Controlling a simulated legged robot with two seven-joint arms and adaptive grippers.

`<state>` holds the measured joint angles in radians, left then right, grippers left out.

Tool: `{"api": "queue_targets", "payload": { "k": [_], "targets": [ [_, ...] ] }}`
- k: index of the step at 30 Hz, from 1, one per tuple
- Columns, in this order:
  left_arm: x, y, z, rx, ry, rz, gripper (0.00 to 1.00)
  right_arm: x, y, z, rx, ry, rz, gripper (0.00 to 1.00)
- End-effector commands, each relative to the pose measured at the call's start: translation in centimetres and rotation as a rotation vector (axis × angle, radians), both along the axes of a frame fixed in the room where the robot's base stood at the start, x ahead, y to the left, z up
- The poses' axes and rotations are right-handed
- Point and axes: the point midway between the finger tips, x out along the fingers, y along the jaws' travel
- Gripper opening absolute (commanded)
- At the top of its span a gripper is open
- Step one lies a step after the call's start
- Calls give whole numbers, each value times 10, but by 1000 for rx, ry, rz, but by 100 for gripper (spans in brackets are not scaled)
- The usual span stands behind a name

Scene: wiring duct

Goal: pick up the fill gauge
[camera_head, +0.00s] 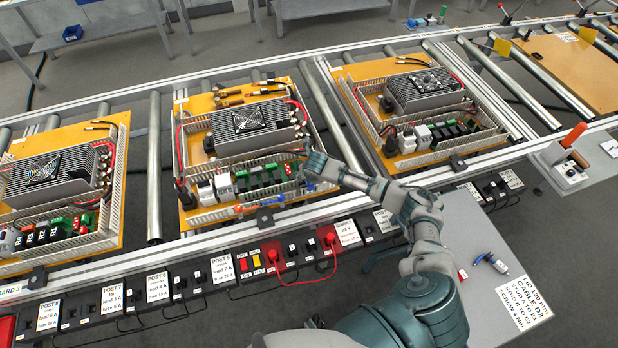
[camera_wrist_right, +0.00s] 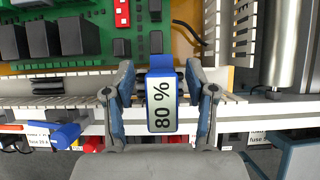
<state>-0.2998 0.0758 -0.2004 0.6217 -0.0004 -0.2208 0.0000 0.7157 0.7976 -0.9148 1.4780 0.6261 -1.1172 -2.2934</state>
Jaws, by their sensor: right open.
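The fill gauge (camera_wrist_right: 164,103) is a blue piece with a white label reading "80 %". In the right wrist view it sits upright at the wall of the slotted wiring duct (camera_wrist_right: 62,88), between the two fingers of my right gripper (camera_wrist_right: 160,78). The fingers are open on either side of it; whether either touches it I cannot tell. In the head view my right gripper (camera_head: 309,170) is at the front right corner of the middle orange panel (camera_head: 187,155), and the gauge is mostly hidden behind it. My left gripper is not in view.
Power units (camera_head: 248,122) and green terminal boards (camera_head: 262,180) crowd the panels.

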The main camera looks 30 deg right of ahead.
Motion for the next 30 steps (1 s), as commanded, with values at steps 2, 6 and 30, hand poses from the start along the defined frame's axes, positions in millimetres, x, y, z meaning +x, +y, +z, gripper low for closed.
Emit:
{"api": "queue_targets", "payload": {
  "k": [2, 6, 30],
  "targets": [
    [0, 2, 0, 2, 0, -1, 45, 0, -1, 0, 0, 0, 0, 51],
    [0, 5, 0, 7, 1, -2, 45, 0, -4, -1, 4, 1, 0, 16],
    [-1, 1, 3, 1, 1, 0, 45, 1, -4, 63, 2, -5, -1, 0]
  ]
}}
